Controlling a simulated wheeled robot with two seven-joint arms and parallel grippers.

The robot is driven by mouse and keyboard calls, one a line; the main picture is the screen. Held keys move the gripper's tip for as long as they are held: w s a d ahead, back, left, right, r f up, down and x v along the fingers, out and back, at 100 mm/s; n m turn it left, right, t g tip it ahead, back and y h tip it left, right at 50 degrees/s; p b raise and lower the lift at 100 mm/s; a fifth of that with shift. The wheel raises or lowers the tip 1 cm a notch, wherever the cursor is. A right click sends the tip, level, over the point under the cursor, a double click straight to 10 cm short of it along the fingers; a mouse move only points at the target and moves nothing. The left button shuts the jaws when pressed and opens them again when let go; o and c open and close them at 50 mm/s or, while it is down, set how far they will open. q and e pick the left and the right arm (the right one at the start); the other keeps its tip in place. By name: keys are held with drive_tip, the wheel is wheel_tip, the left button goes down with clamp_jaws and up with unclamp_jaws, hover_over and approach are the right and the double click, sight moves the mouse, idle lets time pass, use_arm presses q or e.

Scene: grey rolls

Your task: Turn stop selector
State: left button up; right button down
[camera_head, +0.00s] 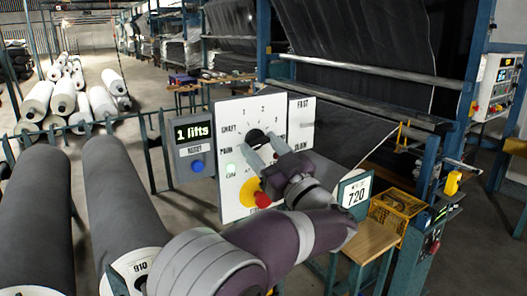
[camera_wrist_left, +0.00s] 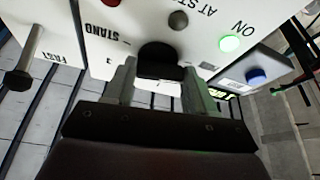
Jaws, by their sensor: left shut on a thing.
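A white control panel (camera_head: 232,118) stands upright at the middle, with numbers around a black round selector knob (camera_head: 256,137). My left gripper (camera_head: 258,148) reaches the panel from the lower right with its two pale fingers at the knob. In the left wrist view the dark knob (camera_wrist_left: 160,60) sits between the two fingers, and the left gripper (camera_wrist_left: 158,88) is shut on it. The fingers and wrist hide part of the dial, so the knob's pointing direction cannot be told. My right gripper is not in view.
Left of the panel is a display (camera_head: 193,131) reading "1 lifts" above a blue button (camera_head: 197,166). A green lamp (camera_head: 230,169) is lit; a red button (camera_head: 262,200) on yellow sits beneath my wrist. A "720" sign (camera_head: 355,191) and yellow crate (camera_head: 398,208) stand right.

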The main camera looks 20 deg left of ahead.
use_arm(q)
drive_tip(key=o, duration=1)
drive_tip(key=shift+o, duration=0.2)
drive_tip(key=shift+s+d+f, duration=0.15)
drive_tip(key=shift+d+f, duration=0.1)
drive_tip(key=b+v, duration=0.4)
drive_tip(key=v, duration=0.8)
